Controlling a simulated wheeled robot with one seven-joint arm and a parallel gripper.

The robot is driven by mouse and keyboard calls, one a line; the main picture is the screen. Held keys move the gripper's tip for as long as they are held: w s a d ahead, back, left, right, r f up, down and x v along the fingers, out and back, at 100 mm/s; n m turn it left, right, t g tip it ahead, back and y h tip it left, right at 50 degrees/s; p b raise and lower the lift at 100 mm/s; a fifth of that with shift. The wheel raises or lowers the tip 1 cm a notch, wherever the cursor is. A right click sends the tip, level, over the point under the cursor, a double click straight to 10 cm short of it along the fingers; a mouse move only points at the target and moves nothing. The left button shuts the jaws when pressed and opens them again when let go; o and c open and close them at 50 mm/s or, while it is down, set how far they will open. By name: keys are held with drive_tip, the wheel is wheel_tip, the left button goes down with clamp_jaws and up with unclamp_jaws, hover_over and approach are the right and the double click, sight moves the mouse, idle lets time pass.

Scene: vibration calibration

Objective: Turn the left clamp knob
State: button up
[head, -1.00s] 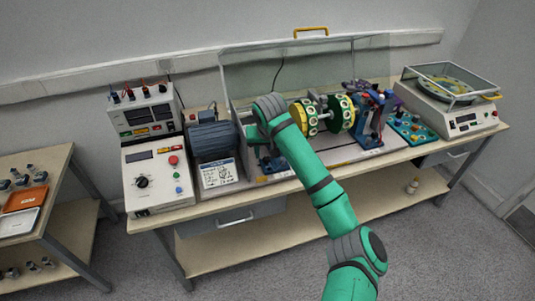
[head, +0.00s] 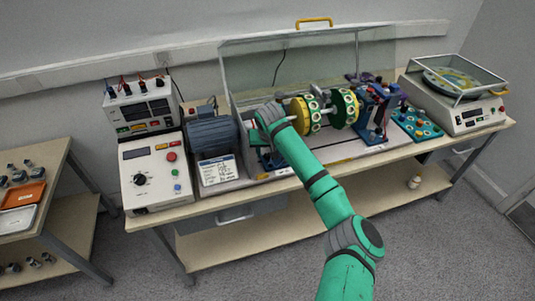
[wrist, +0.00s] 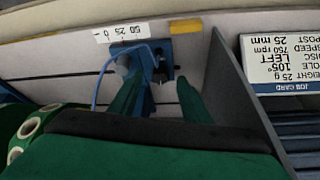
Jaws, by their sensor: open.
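The left clamp knob seems to be the small dark part (wrist: 163,74) on the foot of the blue left stand (wrist: 143,62) in the wrist view; its exact outline is hard to tell. My gripper (wrist: 158,82) is open, with its two green fingers pointing at that foot, one on either side of the dark part. Whether either finger touches it cannot be told. In the head view my wrist covers most of the left stand and the knob, and the fingers are barely visible there.
A rotor with a yellow disc (head: 305,115) and a green disc (head: 344,108) lies right of my wrist. A grey motor (head: 213,136) and a control box (head: 157,172) stand left. A clear guard (head: 300,62) is raised behind. A job card (wrist: 285,62) stands near the fingers.

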drive_tip(key=shift+x, duration=0.85)
drive_tip(key=c, duration=1)
drive_tip(key=shift+c, duration=0.2)
